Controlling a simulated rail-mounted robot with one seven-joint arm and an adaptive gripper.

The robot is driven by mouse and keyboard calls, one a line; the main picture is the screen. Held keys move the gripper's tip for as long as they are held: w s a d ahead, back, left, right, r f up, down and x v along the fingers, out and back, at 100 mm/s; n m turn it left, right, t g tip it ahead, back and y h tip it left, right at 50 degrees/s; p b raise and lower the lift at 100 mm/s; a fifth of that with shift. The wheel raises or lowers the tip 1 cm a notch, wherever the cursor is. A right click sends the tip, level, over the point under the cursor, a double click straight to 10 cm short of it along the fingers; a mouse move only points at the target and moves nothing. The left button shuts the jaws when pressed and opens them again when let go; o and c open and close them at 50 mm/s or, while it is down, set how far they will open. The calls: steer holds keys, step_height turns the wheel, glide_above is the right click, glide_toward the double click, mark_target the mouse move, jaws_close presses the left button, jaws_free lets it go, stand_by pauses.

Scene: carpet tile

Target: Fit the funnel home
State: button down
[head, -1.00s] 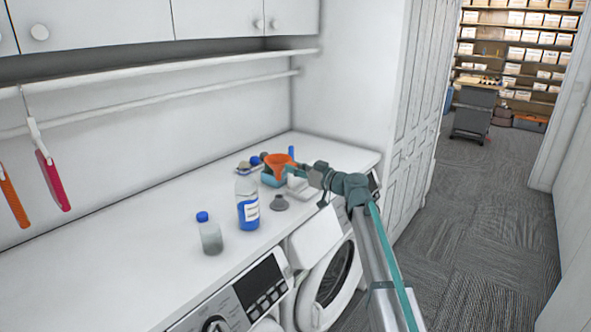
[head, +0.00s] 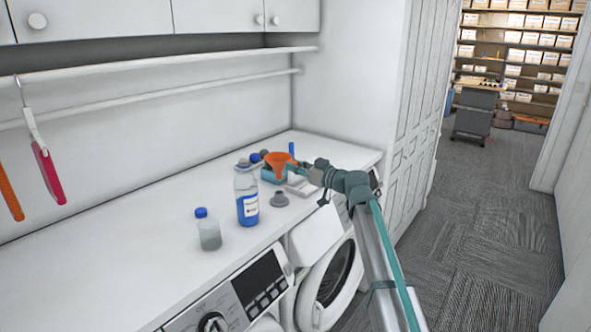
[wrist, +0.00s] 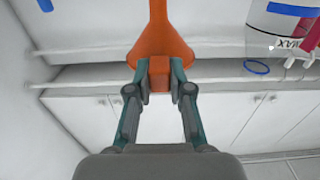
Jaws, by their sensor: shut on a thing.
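The orange funnel (head: 279,161) is in my gripper (head: 296,171), wide end up and spout down, over the back part of the white counter. In the wrist view my gripper (wrist: 159,80) is shut on a small orange block on the side of the funnel (wrist: 160,42). A clear bottle (head: 247,199) with blue liquid and a white label stands on the counter, left of and nearer than the funnel. In the wrist view part of a clear container (wrist: 282,28) with a MAX mark and a blue ring shows at upper right, apart from the funnel.
A small blue-capped bottle (head: 209,232) stands nearer on the counter (head: 150,262). Washing machines stand below. The counter's left part is clear.

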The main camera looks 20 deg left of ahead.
steer(key=shift+f+b, duration=2.2)
steer(key=shift+f, duration=0.05)
steer(key=shift+b, duration=2.2)
steer(key=shift+f+b, duration=2.1)
steer(key=shift+b, duration=0.35)
steer(key=c, duration=1)
jaws_free()
steer(key=v, duration=1.2)
steer(key=shift+r, duration=0.1)
